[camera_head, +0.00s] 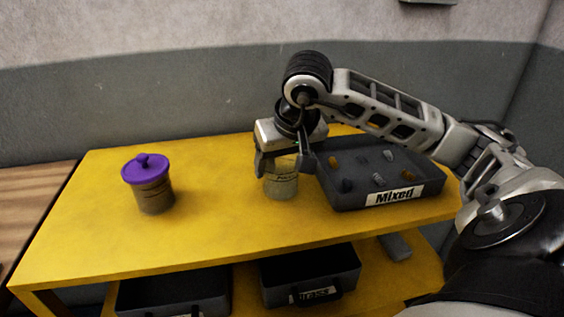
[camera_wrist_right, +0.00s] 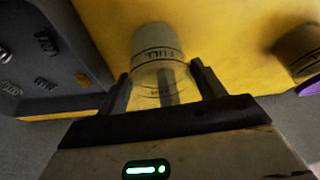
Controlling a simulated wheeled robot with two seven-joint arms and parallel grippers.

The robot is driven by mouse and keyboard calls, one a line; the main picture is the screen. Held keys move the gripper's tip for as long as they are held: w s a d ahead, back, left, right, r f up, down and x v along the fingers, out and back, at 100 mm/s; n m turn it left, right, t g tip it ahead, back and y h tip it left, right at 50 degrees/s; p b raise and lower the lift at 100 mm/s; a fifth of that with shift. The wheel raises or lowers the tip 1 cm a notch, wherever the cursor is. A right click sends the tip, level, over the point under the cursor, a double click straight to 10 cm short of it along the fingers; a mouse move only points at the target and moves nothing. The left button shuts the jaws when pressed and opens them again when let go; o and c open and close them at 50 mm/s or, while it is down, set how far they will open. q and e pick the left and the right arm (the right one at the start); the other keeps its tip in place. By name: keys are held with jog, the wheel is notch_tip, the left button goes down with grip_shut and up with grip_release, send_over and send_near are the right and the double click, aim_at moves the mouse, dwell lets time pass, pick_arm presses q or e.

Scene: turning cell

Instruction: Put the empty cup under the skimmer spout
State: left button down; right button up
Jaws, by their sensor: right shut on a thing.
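A clear, pale cup (camera_head: 281,187) with dark markings is at the middle of the yellow table, just left of the dark tray. My right gripper (camera_head: 283,166) comes down from above and is shut on the cup, one finger on each side. In the right wrist view the cup (camera_wrist_right: 158,45) sits between the fingers of my right gripper (camera_wrist_right: 160,75). I cannot tell whether its base touches the table. No skimmer or spout shows in either view. My left gripper is not in view.
The dark tray labelled "Mixed" (camera_head: 335,195) holds several small metal pieces. A jar with a purple lid (camera_head: 148,170) stands on the left of the yellow table (camera_head: 222,222). Dark bins (camera_head: 311,275) sit on the lower shelf. The table between jar and cup is clear.

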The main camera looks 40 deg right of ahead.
jog(key=shift+f, duration=0.1)
jog(key=o, duration=0.5)
jog(key=shift+f, duration=0.1)
jog(key=o, duration=0.5)
jog(key=shift+c, duration=0.2)
